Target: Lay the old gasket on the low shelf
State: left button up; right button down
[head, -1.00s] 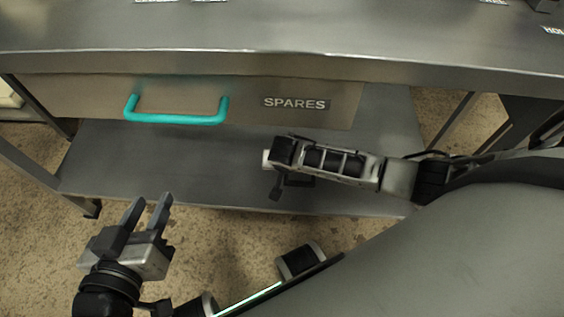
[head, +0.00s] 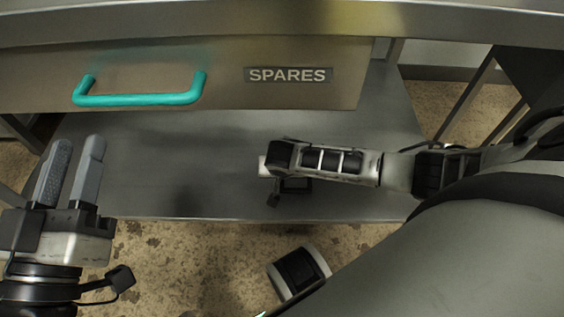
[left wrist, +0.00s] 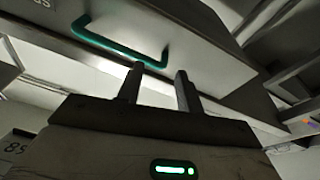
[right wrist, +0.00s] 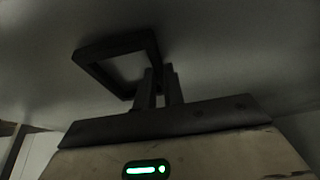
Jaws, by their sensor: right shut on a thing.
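The old gasket is a black square frame (right wrist: 108,48) in the right wrist view. My right gripper (right wrist: 160,75) is shut on one corner side of it. In the head view my right arm reaches over the low shelf (head: 150,165), a bare grey metal plate under the drawer. There the hand hides most of the gasket, and I cannot tell whether it touches the shelf. My left gripper (head: 74,150) is open and empty at the left, near the shelf's front edge; its parted fingers also show in the left wrist view (left wrist: 160,75).
A drawer labelled SPARES (head: 225,95) with a teal handle (head: 140,98) hangs above the shelf, under the worktop edge (head: 300,25). The handle also shows in the left wrist view (left wrist: 120,48). The shelf's left part is clear. Table legs stand at the right.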

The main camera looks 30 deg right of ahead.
jog(key=shift+f, duration=0.1)
jog(key=c, duration=1.8)
grip_release()
jog(key=shift+f, duration=0.1)
jog(key=shift+c, duration=0.2)
jog(key=o, duration=0.3)
pick_arm(q)
jog(key=shift+r, duration=0.1)
pick_arm(e)
jog(key=shift+o, duration=0.2)
